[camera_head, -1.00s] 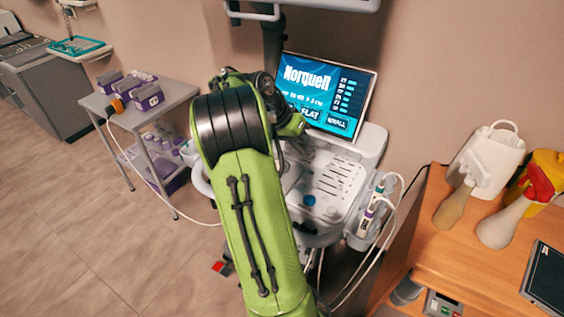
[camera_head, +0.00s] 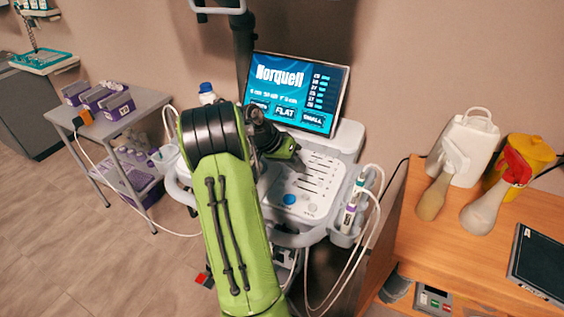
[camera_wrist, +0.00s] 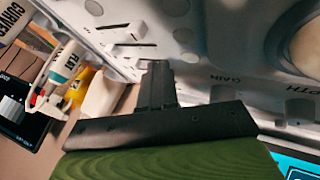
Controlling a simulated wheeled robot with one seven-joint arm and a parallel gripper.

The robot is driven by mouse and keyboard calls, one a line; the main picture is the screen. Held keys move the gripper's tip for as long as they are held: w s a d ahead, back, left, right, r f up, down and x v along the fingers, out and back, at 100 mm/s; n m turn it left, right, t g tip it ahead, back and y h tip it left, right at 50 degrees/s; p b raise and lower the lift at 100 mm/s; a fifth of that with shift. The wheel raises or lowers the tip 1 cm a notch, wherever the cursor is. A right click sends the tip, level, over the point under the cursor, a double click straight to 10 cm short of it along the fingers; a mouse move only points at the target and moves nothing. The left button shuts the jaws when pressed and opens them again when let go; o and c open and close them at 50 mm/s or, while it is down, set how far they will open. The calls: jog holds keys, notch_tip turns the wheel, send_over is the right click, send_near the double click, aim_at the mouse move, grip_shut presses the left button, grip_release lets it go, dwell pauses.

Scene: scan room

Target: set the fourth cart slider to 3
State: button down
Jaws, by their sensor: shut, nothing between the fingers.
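The cart's white control panel (camera_head: 327,206) lies below its monitor and carries several short dark slider slots (camera_head: 318,175). In the wrist view, the panel (camera_wrist: 225,25) fills the top, with slots (camera_wrist: 118,28) at upper left and "GAIN" and "DEPTH" lettering at right. My gripper (camera_head: 303,164) is over the panel near the upper slots, partly hidden by my wrist. In the wrist view, the shut fingers (camera_wrist: 158,66) hold nothing and point at the panel near a slot. Contact and the fourth slider's setting cannot be told.
The lit monitor (camera_head: 297,93) stands close behind my gripper. Probes (camera_head: 350,212) with looping cables hang on the cart's right side. A wooden desk (camera_head: 440,235) with bottles stands right; a grey trolley (camera_head: 150,103) with purple boxes stands left.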

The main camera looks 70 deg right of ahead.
aim_at(318, 175)
jog(key=shift+s+a, duration=0.1)
jog(key=shift+s, duration=0.95)
jog(key=shift+s+a+b, duration=0.2)
jog(key=shift+s+b, duration=0.4)
jog(key=shift+s, duration=0.8)
jog(key=shift+r, duration=0.1)
jog(key=p+v, duration=0.6)
jog(key=v, duration=1)
jog(key=shift+p, duration=0.4)
jog(key=shift+w, duration=0.1)
